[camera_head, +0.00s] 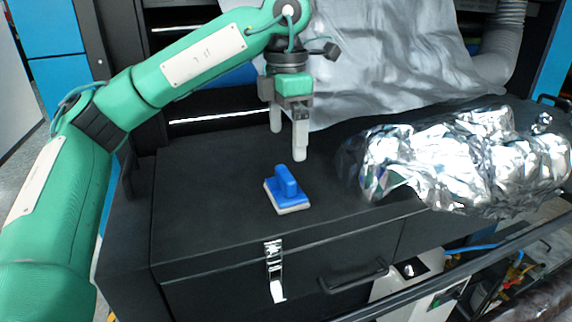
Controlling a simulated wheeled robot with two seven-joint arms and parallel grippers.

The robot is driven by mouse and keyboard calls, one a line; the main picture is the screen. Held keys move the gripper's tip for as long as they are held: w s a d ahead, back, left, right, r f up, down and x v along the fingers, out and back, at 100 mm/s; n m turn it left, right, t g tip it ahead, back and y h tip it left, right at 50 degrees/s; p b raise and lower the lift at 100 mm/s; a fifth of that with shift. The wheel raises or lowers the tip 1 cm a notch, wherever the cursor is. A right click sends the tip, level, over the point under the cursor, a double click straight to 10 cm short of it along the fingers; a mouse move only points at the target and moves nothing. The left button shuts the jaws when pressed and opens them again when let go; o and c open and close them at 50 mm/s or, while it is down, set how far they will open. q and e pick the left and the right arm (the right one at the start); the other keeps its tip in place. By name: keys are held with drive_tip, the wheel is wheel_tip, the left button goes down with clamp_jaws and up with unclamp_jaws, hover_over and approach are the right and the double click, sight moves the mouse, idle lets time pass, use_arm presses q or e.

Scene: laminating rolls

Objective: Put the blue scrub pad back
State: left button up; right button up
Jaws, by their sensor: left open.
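The blue scrub pad (287,191) has a raised blue handle and a pale underside. It sits upright on the black cabinet top, left of the middle and near the front edge. My left gripper (288,145) is open and empty, with its pale fingers pointing down. It is above and slightly behind the pad, apart from it. My right gripper is not in view.
A crumpled silver foil bundle (460,160) covers the right part of the cabinet top (200,200). A silver sheet (390,60) hangs behind. A latch (274,268) and a black handle (355,278) are on the cabinet front. The top left of the pad is clear.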

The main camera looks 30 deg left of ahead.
use_arm(q)
drive_tip(key=shift+r, duration=1.25)
drive_tip(key=shift+s+f, duration=0.1)
